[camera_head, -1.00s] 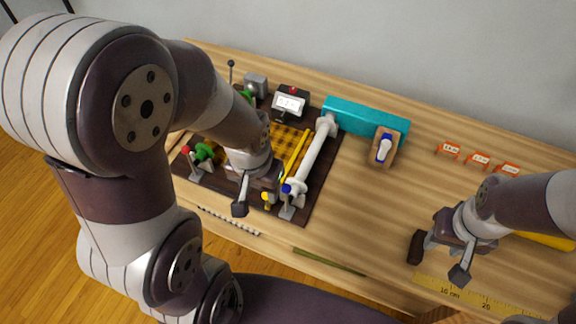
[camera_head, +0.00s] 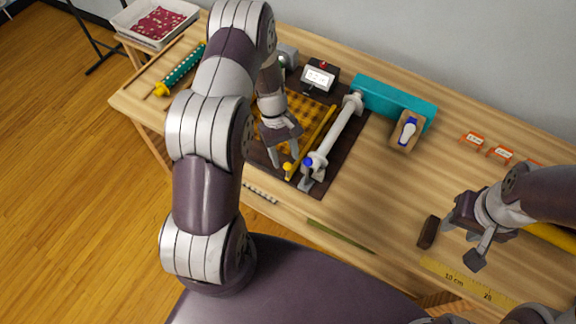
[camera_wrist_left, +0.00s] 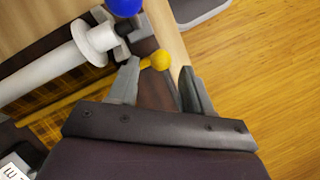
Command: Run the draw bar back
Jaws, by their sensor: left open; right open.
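A thin yellow bar (camera_head: 317,140) with a yellow ball knob (camera_head: 287,167) lies across a dark board (camera_head: 345,160), over a yellow and dark checked cloth (camera_head: 292,110). My left gripper (camera_head: 284,155) is open at the knob end of the bar. In the left wrist view the knob (camera_wrist_left: 160,61) shows between the tips of the open left gripper (camera_wrist_left: 158,78), with no clear grip on it. A white roller (camera_head: 338,129) with a blue end knob (camera_head: 309,162) lies beside the bar. My right gripper (camera_head: 460,246) is open and empty over the table's right part.
A small display (camera_head: 318,77) and a teal block (camera_head: 385,97) stand at the back. A wooden piece (camera_head: 407,131) with a blue and white item stands right of the board. A dark brown block (camera_head: 428,232) lies beside my right gripper. The table middle is fairly clear.

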